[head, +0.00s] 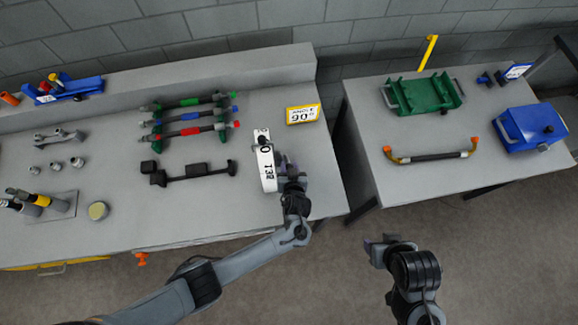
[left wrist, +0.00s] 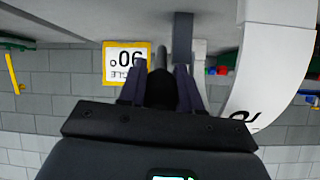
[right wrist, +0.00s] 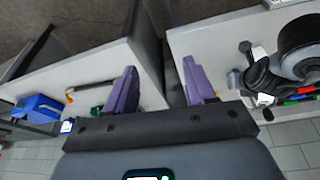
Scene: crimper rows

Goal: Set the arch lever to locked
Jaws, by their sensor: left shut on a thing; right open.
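A white arch (head: 265,165) with black lettering stands near the right end of the left bench. It also shows as a curved white band at the right of the left wrist view (left wrist: 270,75). My left gripper (head: 286,167) is right beside the arch. In the left wrist view its fingers (left wrist: 160,84) are closed around a dark grip, which looks like the arch lever's handle. The fingers hide much of the lever, and I cannot read its setting. My right gripper (head: 380,248) is open and empty in front of the gap between the benches.
A yellow-framed 90° sign (head: 302,115) stands behind the arch. Black clamp-like parts (head: 190,174) and coloured tools (head: 190,117) lie left of it. The right bench holds a green tray (head: 424,93), an orange-ended handle (head: 430,156) and a blue box (head: 531,127).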

